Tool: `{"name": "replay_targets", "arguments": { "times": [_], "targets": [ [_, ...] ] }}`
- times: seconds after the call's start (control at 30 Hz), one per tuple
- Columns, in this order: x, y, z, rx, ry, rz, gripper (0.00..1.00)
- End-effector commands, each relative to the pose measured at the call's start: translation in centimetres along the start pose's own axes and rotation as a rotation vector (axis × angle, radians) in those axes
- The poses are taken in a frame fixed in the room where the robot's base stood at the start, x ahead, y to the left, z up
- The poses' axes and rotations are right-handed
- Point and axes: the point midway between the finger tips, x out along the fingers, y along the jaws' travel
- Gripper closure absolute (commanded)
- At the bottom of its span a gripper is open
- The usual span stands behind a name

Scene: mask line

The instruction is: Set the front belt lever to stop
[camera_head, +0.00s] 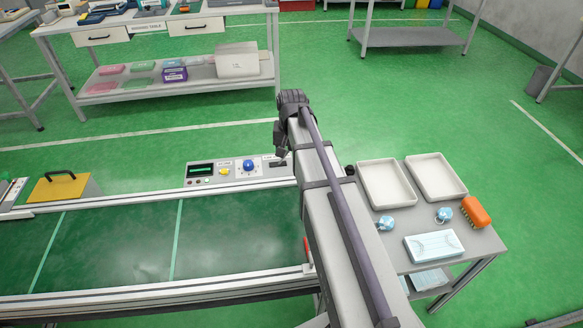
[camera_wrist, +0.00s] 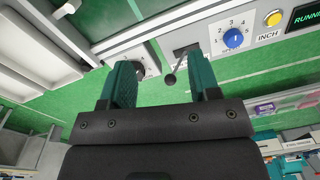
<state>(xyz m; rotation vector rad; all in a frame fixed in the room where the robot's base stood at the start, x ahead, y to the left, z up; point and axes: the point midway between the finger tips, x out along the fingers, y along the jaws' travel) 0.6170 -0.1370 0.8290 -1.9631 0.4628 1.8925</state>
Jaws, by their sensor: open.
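A grey control panel (camera_head: 225,173) stands along the far edge of the green belt (camera_head: 130,235). In the wrist view the knob is between the two teal fingers of my gripper (camera_wrist: 162,78), nearer the right finger, with no clear contact. My gripper is open. In the head view my gripper (camera_head: 282,150) hangs at the panel's right end, and my arm hides part of the area. The lever's labels are not readable.
The panel carries a blue dial (camera_wrist: 233,38), a yellow button (camera_wrist: 273,18) and a display (camera_wrist: 308,18) reading RUNNING. A side table with white trays (camera_head: 386,184), a mask box (camera_head: 434,246) and an orange item (camera_head: 475,212) stands right of my arm. A yellow plate (camera_head: 62,187) is at left.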

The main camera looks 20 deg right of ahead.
Motion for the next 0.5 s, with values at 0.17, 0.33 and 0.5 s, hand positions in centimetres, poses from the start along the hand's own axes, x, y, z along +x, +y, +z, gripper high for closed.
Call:
{"name": "replay_targets", "arguments": {
  "times": [0.17, 0.33, 0.5],
  "targets": [
    [3.7, 1.0, -14.7, 0.565, 0.034, -0.057, 0.44],
    [3.4, 0.8, -14.3, 0.755, 0.038, -0.074, 0.44],
    [4.0, 0.7, -14.2, 0.758, 0.038, -0.073, 0.44]
  ]
}}
